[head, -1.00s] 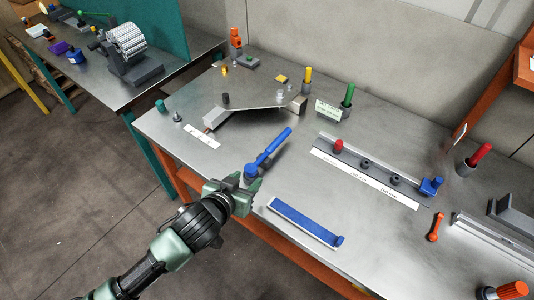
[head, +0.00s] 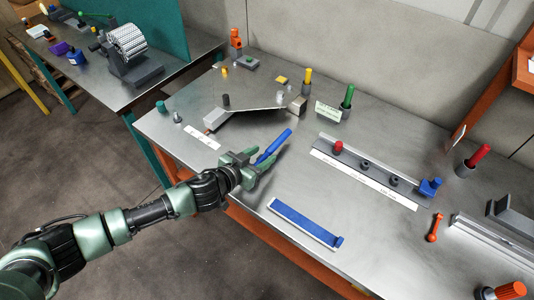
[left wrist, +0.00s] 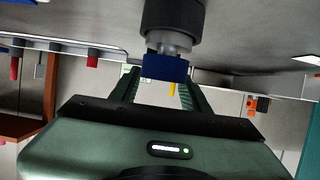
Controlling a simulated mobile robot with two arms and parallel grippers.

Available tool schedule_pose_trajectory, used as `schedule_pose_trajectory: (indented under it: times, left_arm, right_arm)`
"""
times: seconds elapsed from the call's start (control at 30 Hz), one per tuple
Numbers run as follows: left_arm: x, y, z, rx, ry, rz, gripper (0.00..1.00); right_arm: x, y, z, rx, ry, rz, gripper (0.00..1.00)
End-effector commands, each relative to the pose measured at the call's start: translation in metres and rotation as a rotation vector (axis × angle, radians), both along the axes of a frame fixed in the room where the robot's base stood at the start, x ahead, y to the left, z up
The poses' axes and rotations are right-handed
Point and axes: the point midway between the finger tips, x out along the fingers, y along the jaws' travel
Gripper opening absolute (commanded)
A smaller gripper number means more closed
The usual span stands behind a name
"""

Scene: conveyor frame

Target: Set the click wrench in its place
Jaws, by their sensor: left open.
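The click wrench (head: 275,145), which I take to be the long blue tool, lies slanting on the steel bench; its near end is hidden by my left gripper. My left gripper (head: 262,163) is open at this near end, one finger on each side. In the left wrist view a blue block with a dark round collar (left wrist: 167,67) shows between the open fingers (left wrist: 163,88); I cannot tell whether they touch it. A blue tray with a pale rim (head: 305,222) lies at the bench's front edge. My right gripper is not in view.
A grey rail (head: 378,168) with a red knob and a blue end block stands to the right. An angled plate stand (head: 255,112) is behind the wrench. An orange wrench (head: 435,228) lies at the right. Bare bench lies between wrench and rail.

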Motion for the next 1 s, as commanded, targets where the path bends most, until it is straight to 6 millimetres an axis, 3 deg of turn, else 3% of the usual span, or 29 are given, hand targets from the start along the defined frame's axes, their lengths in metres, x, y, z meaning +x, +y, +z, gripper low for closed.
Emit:
schedule_pose_trajectory:
  times: [0.2,0.5,0.67,1.0]
  left_arm:
    - [0.02,-0.017,-0.011,0.001,-0.002,0.0,0.46]
    - [0.023,-0.019,-0.013,-0.001,-0.001,0.0,0.46]
    - [0.023,-0.019,-0.013,0.0,0.0,0.001,0.02]
    - [0.023,-0.018,-0.013,0.0,0.0,0.001,0.0]
  right_arm:
    - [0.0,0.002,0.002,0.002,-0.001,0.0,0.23]
    - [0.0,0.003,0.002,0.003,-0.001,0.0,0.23]
    - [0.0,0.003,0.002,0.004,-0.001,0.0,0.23]
    - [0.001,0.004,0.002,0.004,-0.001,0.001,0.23]
